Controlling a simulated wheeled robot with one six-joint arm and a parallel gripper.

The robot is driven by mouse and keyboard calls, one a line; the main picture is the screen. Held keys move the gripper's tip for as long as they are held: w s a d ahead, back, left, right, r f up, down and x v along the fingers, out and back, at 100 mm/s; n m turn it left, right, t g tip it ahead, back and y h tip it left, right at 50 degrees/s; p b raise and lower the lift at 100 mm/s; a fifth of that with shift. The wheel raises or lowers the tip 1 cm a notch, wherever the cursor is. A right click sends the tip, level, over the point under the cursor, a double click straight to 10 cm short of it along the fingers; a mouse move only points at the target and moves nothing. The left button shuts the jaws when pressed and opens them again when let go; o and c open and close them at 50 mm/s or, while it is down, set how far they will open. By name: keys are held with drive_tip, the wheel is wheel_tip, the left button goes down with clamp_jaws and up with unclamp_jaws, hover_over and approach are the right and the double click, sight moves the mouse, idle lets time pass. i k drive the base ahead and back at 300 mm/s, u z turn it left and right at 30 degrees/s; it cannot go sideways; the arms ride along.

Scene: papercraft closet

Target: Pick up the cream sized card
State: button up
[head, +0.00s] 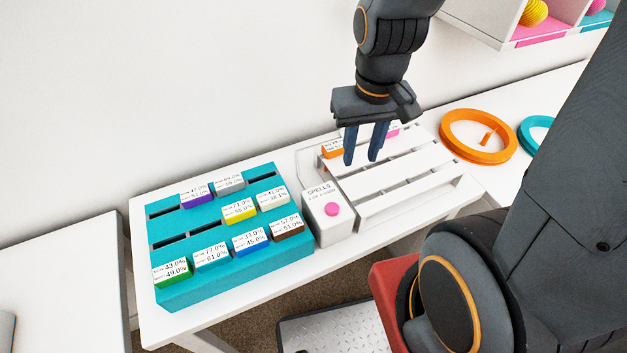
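The cream card (272,198) stands in the teal rack (180,288), in the middle row at the right end, just right of a yellow card (240,211). It carries printed percentages on its white face. My gripper (361,159) is above the white slotted rack (405,172), to the right of and apart from the cream card. It points down, its two blue fingers are apart, and nothing shows between them.
Other teal-rack cards are purple, grey, green, light blue, blue and brown. A white box with a pink button (332,209) stands between the racks. The white rack holds an orange card (332,149) and a pink card (393,129). An orange ring (449,144) lies at right.

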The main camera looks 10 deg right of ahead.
sight(270, 199)
drive_tip(key=z, duration=1.25)
drive_tip(key=k, duration=0.4)
drive_tip(key=u, duration=0.65)
